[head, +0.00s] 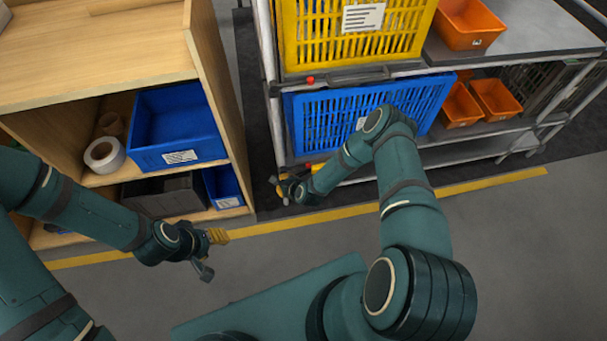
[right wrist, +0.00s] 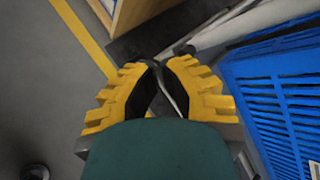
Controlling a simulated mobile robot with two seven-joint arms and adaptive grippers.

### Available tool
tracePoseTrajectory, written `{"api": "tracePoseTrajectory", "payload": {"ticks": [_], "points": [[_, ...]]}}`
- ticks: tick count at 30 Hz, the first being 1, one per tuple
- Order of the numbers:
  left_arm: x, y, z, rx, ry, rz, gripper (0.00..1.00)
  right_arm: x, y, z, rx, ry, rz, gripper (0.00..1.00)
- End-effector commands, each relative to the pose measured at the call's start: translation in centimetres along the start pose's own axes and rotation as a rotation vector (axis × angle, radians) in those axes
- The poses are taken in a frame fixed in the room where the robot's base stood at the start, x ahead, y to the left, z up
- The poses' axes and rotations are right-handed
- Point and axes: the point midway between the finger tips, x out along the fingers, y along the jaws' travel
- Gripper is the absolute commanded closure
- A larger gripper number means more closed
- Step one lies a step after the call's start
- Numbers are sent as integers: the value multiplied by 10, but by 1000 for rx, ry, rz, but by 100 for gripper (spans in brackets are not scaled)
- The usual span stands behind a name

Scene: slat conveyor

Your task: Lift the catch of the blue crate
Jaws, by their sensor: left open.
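The blue crate (head: 345,118) sits on the middle shelf of the metal rack in the head view. Its slatted side shows at the right of the right wrist view (right wrist: 275,90). My right gripper (head: 287,188) is low at the rack's front left corner, below the crate's left end. In the right wrist view its yellow fingers (right wrist: 166,68) are close together, with a thin grey strip between them. Whether they grip it is unclear. A small red piece (head: 309,167) shows beside this gripper; I cannot make out the catch clearly. My left gripper (head: 215,254) is open and empty over the floor.
A yellow crate (head: 350,42) stands on the shelf above, with a red knob (head: 310,80) below it. Orange bins (head: 497,99) are at the right. A wooden shelf unit (head: 213,95) with blue bins stands close on the left. The grey floor (head: 520,250) in front is clear.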

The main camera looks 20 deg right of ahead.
Motion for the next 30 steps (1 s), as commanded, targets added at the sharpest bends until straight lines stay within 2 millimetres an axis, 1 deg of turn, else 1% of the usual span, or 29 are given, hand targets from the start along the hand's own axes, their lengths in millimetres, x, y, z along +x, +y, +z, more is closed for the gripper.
{"api": "tracePoseTrajectory", "payload": {"ticks": [1, 3, 6, 9, 12, 15, 17, 30], "points": [[1, 0, 0, 0, 1, 0, 53, 15, 3, -21, 148, 12, -56, 100], [2, -1, 0, 0, 1, 0, 53, 30, 3, -46, 356, 14, -140, 100], [4, -1, 0, 0, 2, 0, 53, 44, 4, -80, 616, 5, -254, 100], [4, -2, 0, 0, 2, 0, 53, 51, 8, -109, 815, -12, -345, 100], [5, -2, -1, 0, 3, 0, 53, 53, 11, -128, 947, -29, -408, 100], [5, -2, -1, 0, 3, 0, 53, 54, 12, -139, 1018, -43, -445, 100], [5, -2, -1, 0, 3, 0, 53, 54, 12, -141, 1036, -47, -455, 100], [5, -2, 0, 0, 3, 0, 53, 53, 14, -144, 1042, -47, -455, 100]]}}
